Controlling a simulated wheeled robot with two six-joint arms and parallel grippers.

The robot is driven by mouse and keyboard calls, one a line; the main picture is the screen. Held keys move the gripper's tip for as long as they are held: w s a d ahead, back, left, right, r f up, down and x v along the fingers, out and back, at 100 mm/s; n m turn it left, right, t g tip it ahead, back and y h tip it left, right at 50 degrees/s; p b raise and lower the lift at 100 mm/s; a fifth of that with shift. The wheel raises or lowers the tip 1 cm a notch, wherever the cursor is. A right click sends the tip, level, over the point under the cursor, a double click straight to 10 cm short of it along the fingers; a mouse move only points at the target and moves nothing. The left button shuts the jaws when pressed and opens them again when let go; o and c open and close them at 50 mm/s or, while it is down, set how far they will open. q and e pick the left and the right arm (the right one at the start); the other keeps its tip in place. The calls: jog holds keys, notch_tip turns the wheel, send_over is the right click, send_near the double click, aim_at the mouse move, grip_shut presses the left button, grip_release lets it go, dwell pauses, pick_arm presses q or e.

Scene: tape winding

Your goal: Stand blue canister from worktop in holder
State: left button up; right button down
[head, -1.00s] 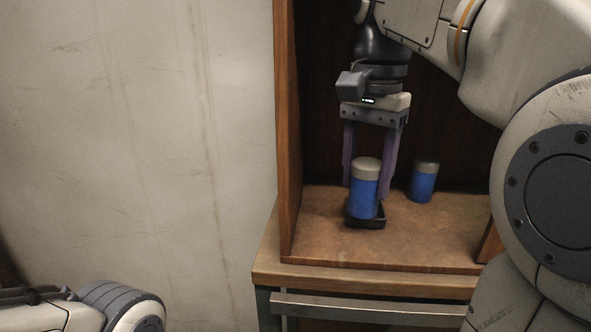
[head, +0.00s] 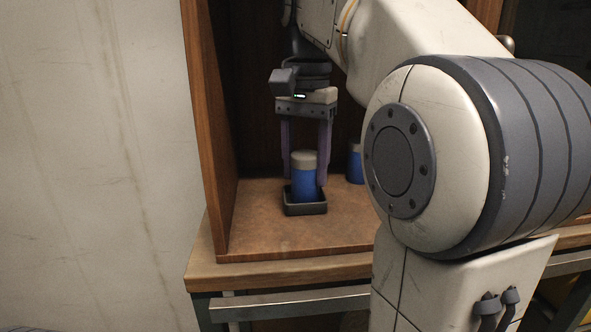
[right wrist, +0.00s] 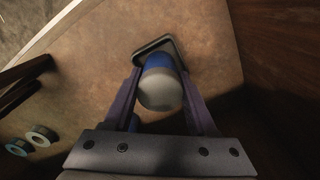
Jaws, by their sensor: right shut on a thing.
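The blue canister (head: 304,184), with a pale grey lid, is upright between the fingers of my right gripper (head: 305,182). The gripper is shut on it from above. The black, shallow, square holder (head: 306,210) lies on the worktop (head: 262,225). The canister's lower end is at the holder, behind its front rim; whether it touches the holder's floor is hidden. In the right wrist view the canister (right wrist: 160,88) shows lid first between the purple fingers, with a corner of the holder (right wrist: 153,46) beyond it. My left gripper is out of view.
A second blue canister (head: 354,164) stands farther back on the worktop, partly hidden by my right arm. A wooden side wall (head: 207,130) bounds the worktop on the left. Tape rolls (right wrist: 40,136) show at the left of the right wrist view.

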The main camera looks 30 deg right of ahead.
jog(key=shift+f, duration=0.1)
jog(key=shift+c, duration=1)
grip_release()
notch_tip(320, 180, up, 8)
jog(key=p, duration=0.5)
jog(key=shift+f, duration=0.1)
jog(key=shift+f, duration=0.15)
